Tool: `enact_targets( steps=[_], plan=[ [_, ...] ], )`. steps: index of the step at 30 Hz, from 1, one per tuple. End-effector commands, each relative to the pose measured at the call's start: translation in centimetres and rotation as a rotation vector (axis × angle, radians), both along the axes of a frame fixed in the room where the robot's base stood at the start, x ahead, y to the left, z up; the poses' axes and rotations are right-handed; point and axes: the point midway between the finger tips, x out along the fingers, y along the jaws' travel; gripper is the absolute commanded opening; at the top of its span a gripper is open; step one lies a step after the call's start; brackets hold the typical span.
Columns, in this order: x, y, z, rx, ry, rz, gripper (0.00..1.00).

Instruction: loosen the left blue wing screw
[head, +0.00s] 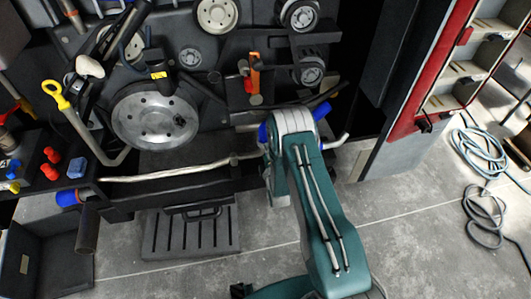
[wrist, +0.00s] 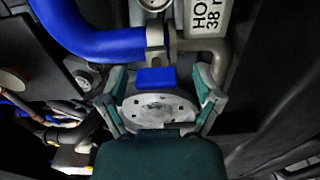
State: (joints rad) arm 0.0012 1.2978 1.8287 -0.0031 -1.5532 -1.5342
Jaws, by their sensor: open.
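In the wrist view a small blue block (wrist: 155,77), which looks like the wing screw, sits just below a metal clamp (wrist: 155,40) at the end of a thick blue hose (wrist: 85,32). My gripper (wrist: 160,82) is open, with one teal finger to the left of the blue block and one to the right. Gaps show on both sides, so the fingers do not seem to touch it. I cannot tell the depth between them. In the head view my own arm hides the fingertips and the screw.
A metal pipe (wrist: 205,48) runs close to the right finger, below a white label (wrist: 207,14). In the head view a large grey pulley (head: 154,115) is left of my arm. A black slotted tray (head: 190,232) lies on the floor. Hoses (head: 480,155) lie at the right.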

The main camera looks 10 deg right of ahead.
Motion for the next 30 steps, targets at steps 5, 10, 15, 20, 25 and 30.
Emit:
enact_targets(
  steps=[5, 10, 15, 20, 25, 30],
  plan=[
    [-2.1, 0.0, -0.1, 0.0, 0.004, -0.001, 0.83],
    [-5.6, 0.1, -0.1, -0.001, 0.006, 0.0, 0.83],
    [-9.0, 0.2, -0.2, -0.001, 0.006, 0.001, 0.83],
    [-11.1, 0.2, -0.2, -0.002, 0.005, 0.001, 0.83],
    [-11.9, 0.2, -0.2, -0.002, 0.003, 0.002, 0.83],
    [-11.9, 0.2, -0.2, -0.002, 0.003, 0.002, 0.83]
  ],
)
